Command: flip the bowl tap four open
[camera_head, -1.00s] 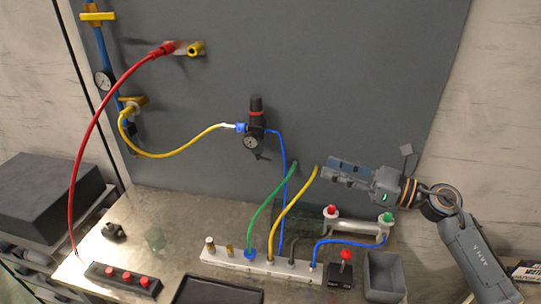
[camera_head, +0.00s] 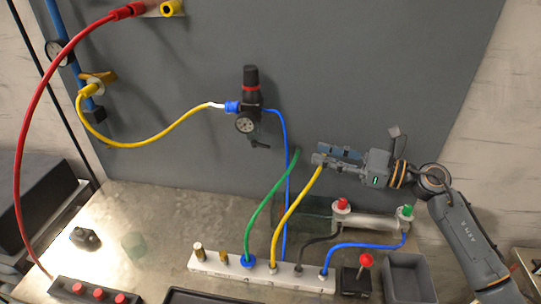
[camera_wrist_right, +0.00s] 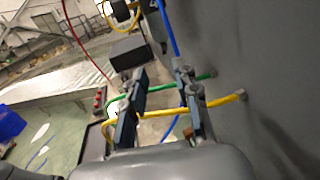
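A regulator (camera_head: 249,92) with a black knob, a dial and a bowl-like lower part hangs on the grey panel. A small dark lever (camera_head: 259,146) sits just below it, perhaps the bowl tap; no number is readable. My right gripper (camera_head: 318,158) is to the right of and slightly below that lever, beside the ends of the yellow and green hoses. I see nothing held. My left gripper is not in view.
A white manifold (camera_head: 222,264) with several fittings stands on the bench, feeding the green, yellow and blue hoses. A pipe piece with red and green caps (camera_head: 370,221), a red-knobbed switch box (camera_head: 356,282) and a grey bin (camera_head: 405,281) are at right.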

